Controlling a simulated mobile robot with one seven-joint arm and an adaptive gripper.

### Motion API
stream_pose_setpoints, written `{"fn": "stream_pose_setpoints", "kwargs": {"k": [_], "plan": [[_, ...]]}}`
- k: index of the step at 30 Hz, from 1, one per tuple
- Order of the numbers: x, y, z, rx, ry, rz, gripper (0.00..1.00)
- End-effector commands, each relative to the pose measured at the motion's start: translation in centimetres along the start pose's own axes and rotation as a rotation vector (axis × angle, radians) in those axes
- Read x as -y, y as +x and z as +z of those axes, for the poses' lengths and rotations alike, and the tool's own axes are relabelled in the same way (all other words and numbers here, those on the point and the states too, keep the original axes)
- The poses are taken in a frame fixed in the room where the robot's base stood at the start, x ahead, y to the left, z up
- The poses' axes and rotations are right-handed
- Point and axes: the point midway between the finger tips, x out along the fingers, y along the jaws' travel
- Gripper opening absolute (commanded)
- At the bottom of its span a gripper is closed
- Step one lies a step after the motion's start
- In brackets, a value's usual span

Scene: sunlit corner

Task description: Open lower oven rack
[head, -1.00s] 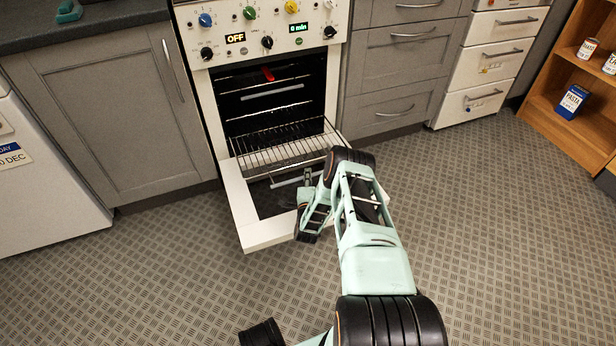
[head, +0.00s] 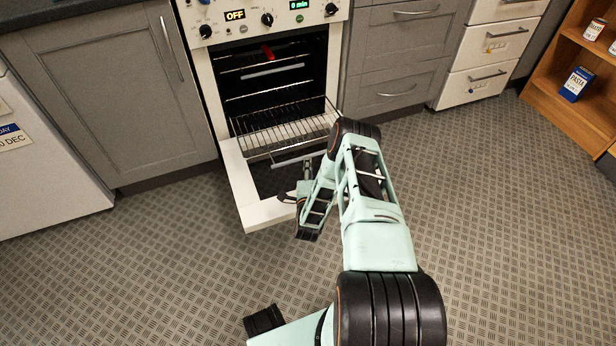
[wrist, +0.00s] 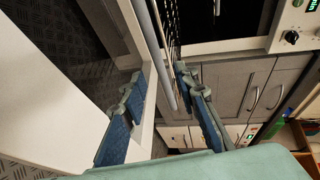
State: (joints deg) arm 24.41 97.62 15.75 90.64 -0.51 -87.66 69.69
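The oven (head: 222,85) has its door (head: 262,213) folded down. A wire rack (head: 283,128) juts out over the door. A grey handle bar (head: 290,160) shows just below and in front of it. My gripper (head: 296,184) is low over the door, near this bar. In the wrist view my gripper (wrist: 166,98) is open, with blue-padded fingers spread. A long grey bar (wrist: 164,62) runs between the fingers; I see no firm grip on it. My arm hides part of the rack's right side.
An upper grey handle bar (head: 273,69) and a small red item (head: 267,52) are inside the oven. Grey cabinets (head: 115,95) flank the oven. A wooden shelf (head: 570,100) stands at the right. The patterned floor (head: 500,230) is clear.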

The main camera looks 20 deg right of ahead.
Motion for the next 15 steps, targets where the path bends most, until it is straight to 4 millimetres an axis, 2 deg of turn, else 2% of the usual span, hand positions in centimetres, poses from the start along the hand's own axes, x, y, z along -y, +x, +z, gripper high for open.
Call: {"fn": "stream_pose_setpoints", "kwargs": {"k": [1, 6, 10, 15], "plan": [[-0.1, -1.0, 0.0, 0.001, 0.0, 0.004, 0.28], [-0.1, -3.6, 0.0, 0.001, 0.0, 0.003, 0.28], [0.0, -4.8, 0.0, 0.0, 0.001, 0.001, 0.28], [0.0, -5.2, 0.0, 0.0, 0.001, 0.0, 0.28]]}}
